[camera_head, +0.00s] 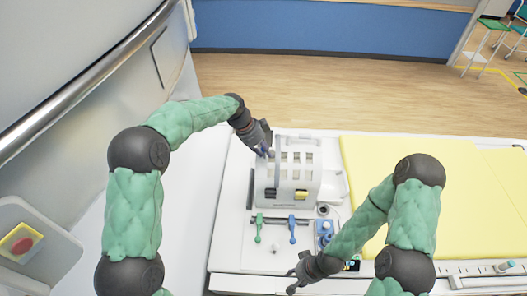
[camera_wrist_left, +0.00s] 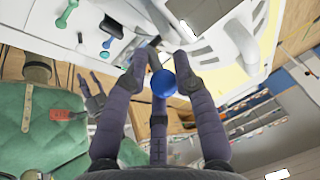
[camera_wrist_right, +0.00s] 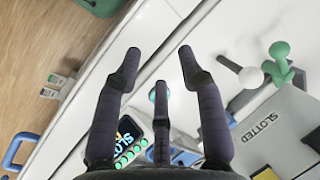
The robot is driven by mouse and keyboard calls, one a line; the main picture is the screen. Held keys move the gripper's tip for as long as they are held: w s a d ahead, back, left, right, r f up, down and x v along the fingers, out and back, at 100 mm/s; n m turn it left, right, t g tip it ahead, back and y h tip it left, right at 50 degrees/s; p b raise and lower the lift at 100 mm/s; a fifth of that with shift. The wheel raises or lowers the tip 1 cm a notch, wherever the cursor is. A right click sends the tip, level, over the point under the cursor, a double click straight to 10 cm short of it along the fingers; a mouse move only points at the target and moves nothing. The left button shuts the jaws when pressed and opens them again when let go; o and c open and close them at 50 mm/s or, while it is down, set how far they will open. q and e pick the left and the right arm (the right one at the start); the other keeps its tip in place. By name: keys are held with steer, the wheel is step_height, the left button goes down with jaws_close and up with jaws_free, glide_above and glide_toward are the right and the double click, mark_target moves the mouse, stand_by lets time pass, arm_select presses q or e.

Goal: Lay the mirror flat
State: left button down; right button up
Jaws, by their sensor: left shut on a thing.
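A white slotted head coil (camera_head: 289,178) stands on the white table. A thin grey upright piece, possibly the mirror, shows at its upper left (camera_head: 277,148); its tilt is hard to tell. My left gripper (camera_head: 266,150) is at the coil's top left. In the left wrist view, a blue ball knob (camera_wrist_left: 163,84) sits between the fingertips of this gripper (camera_wrist_left: 168,66), which is shut on it. What the knob joins to is hidden. My right gripper (camera_head: 295,272) is low over the table's front edge. In the right wrist view its fingers (camera_wrist_right: 160,55) are apart and empty.
A yellow pad (camera_head: 375,160) fills the right side.

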arm_select(q)
steer(key=shift+d+r, duration=0.15)
steer(key=shift+r, duration=0.05)
steer(key=c, duration=1.1)
jaws_free()
steer(key=shift+o, duration=0.2)
steer(key=shift+d, duration=0.2)
steer(key=shift+f, duration=0.1)
steer(key=shift+a+r, duration=0.25)
steer(key=shift+a, duration=0.05)
steer(key=v, duration=1.1)
steer(key=shift+r, duration=0.25)
steer(key=shift+d, duration=0.1)
steer(key=shift+s+f, duration=0.1)
